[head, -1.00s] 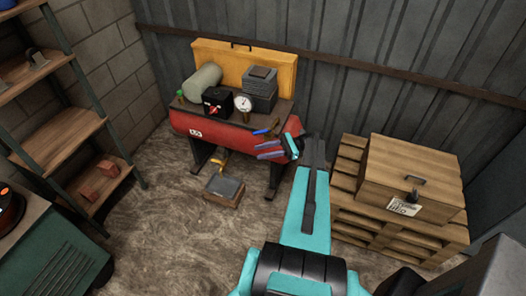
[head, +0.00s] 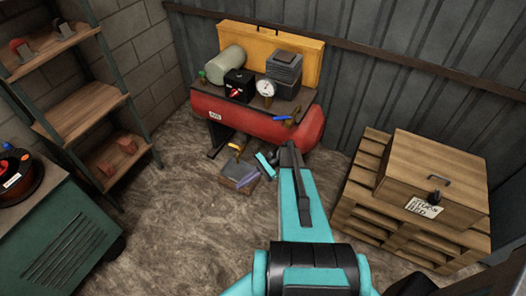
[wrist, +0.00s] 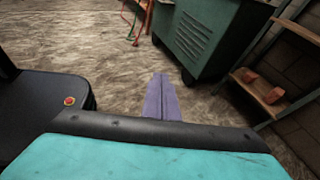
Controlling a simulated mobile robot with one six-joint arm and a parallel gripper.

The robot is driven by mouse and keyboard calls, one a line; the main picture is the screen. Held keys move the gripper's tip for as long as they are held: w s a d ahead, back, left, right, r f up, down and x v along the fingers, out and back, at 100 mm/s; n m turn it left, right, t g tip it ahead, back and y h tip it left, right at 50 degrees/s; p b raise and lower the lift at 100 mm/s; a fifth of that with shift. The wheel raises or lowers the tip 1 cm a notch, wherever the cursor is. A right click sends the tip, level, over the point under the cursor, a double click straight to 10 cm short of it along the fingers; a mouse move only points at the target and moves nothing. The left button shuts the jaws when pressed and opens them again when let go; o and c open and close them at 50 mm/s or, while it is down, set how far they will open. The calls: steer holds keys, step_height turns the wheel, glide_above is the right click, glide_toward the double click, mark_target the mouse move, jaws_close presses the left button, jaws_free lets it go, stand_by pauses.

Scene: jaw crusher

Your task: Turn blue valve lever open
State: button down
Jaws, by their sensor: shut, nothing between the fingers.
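A small blue lever (head: 282,118), the valve lever by its colour, sits at the right end of the red air compressor tank (head: 262,124) in the head view. A brass-coloured fitting is beside it. My gripper (head: 247,180) is below and to the left of the lever in that view, in front of a low box on the floor, and apart from the lever. Its purple fingers also show in the wrist view (wrist: 161,96), together and empty, over bare floor. The lever does not show in the wrist view.
A black box with a red knob (head: 239,85) and a gauge (head: 266,88) stand on the compressor. A crate (head: 430,165) on pallets is to the right. Shelves (head: 85,105) and a green cabinet (head: 60,235) are left. The floor between is mostly clear.

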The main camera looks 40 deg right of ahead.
steer(key=s+a+f+n+g+h+b, duration=0.25)
steer(key=s+a+f+n, duration=0.2)
steer(key=a, duration=0.25)
steer(key=s+a+f+n+g+h+b, duration=0.1)
steer(key=s+a+f+n+g+h, duration=0.15)
steer(key=s+a+f, duration=0.45)
steer(key=s+a+f+n+g+h+b, duration=0.1)
steer(key=s+a+f+n+h+b, duration=0.1)
steer(key=s+n, duration=0.4)
steer(key=s+a+f+n+g+h+b, duration=0.1)
steer(key=s+a+f+n+h+b, duration=0.1)
steer(key=s+f+n+h+b, duration=0.1)
steer(key=shift+s+f+n+g+h, duration=0.4)
steer(key=shift+s+f+n+h, duration=0.4)
steer(key=shift+s+n+h, duration=0.95)
steer(key=shift+s+m, duration=0.35)
steer(key=shift+s, duration=0.2)
